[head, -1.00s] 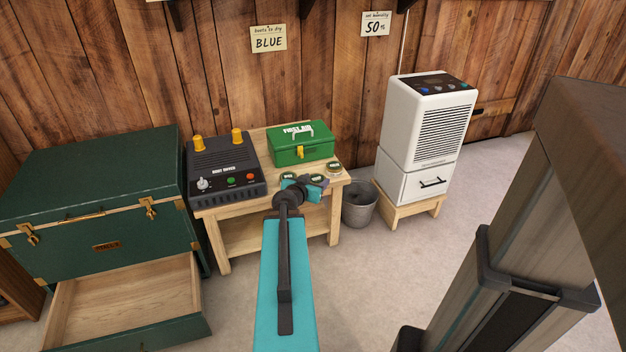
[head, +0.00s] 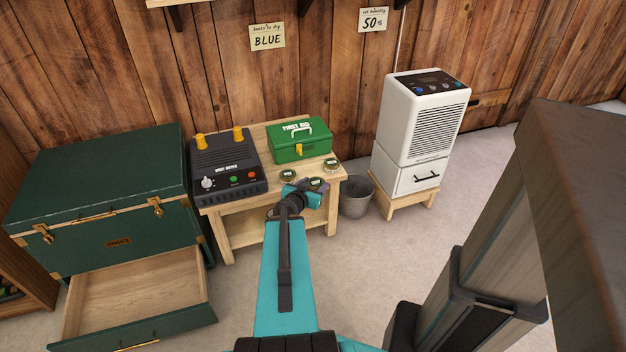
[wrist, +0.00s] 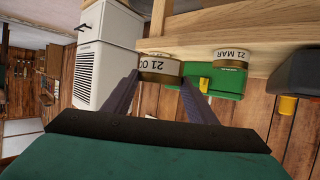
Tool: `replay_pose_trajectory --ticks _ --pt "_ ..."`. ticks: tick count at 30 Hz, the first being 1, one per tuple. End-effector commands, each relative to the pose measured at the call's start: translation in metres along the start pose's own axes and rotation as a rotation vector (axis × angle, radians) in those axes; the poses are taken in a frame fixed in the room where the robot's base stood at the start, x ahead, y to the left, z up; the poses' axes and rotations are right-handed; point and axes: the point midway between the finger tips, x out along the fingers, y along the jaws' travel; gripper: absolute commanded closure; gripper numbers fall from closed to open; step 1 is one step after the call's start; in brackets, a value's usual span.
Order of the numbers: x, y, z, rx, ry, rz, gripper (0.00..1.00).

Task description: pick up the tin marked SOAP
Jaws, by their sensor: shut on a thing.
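My gripper (head: 313,190) is at the front right of the wooden table. It is shut on a small round tin (head: 317,182) with a dark lid. In the wrist view, which is upside down, the tin (wrist: 160,68) sits between the two fingertips (wrist: 160,79), and its side label starts "21 OC". I cannot read the lid's word. A second tin (head: 289,174) stands to the left; its side reads "21 MAR" in the wrist view (wrist: 230,57). A third tin (head: 332,164) stands behind on the right. Whether the held tin is clear of the table is hard to tell.
A green first aid box (head: 300,142) and a dark boot dryer (head: 228,165) stand on the table (head: 220,215). A bucket (head: 356,197) and a white dehumidifier (head: 420,125) are at right. A green trunk (head: 100,205) with an open drawer (head: 135,300) is at left.

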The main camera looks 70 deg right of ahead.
Motion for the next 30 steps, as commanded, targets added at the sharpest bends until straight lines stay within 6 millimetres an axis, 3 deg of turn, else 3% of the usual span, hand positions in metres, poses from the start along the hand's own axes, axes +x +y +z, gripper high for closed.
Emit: replay_pose_trajectory --ticks 12,30 --pt "-0.016 0.008 0.002 -0.002 0.0 -0.001 0.74" --pt "-0.017 0.009 0.005 -0.001 0.0 -0.002 0.74"
